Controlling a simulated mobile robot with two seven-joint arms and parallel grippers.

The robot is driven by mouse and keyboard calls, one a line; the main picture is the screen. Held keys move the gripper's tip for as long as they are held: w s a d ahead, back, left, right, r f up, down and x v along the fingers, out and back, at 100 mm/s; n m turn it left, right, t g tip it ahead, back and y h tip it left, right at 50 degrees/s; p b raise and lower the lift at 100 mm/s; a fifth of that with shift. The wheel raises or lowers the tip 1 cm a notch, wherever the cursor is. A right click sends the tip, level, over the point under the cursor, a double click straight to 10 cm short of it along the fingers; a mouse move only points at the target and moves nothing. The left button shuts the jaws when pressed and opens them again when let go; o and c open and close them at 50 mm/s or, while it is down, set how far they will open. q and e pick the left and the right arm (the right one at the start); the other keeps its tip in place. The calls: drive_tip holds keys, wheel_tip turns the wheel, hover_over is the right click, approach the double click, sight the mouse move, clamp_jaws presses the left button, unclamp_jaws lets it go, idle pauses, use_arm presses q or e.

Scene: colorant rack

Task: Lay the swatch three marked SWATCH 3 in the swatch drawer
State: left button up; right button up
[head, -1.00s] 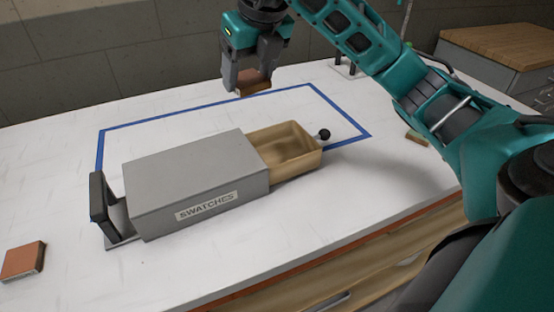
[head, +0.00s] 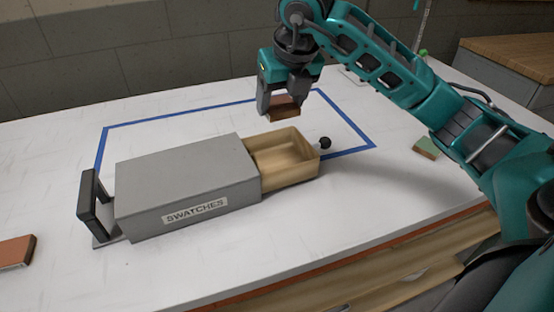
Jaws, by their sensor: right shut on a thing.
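The grey swatch box (head: 180,180), labelled SWATCHES, stands on the white table. Its tan drawer (head: 292,173) is pulled out on the right side and looks empty; a black knob (head: 325,143) is at its far end. My right gripper (head: 284,108) is shut on a reddish-brown swatch (head: 284,107) and holds it above and just behind the open drawer, apart from it. No marking on the held swatch can be read. My left gripper is not in view.
Another reddish-brown swatch (head: 16,251) lies at the left edge of the table. A green-topped swatch (head: 426,147) lies at the right, near my right arm. A blue outline (head: 190,114) is marked around the back of the box.

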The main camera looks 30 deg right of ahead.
hover_over(278, 164)
drive_tip(key=s, duration=0.1)
drive_tip(key=f, duration=0.9)
drive_tip(key=shift+s+a+f+b, duration=0.15)
drive_tip(key=shift+s+b, duration=0.05)
drive_tip(key=shift+b, duration=0.1)
drive_tip(key=shift+f, duration=2.3)
drive_tip(key=shift+f+b, duration=0.15)
drive_tip(key=shift+b, duration=0.15)
drive_tip(key=o, duration=1)
drive_tip(key=shift+r, duration=0.3)
drive_tip(key=p+v, duration=0.1)
drive_tip(key=v, duration=1)
drive_tip(key=shift+s+r, duration=0.25)
drive_tip(key=shift+r, duration=0.05)
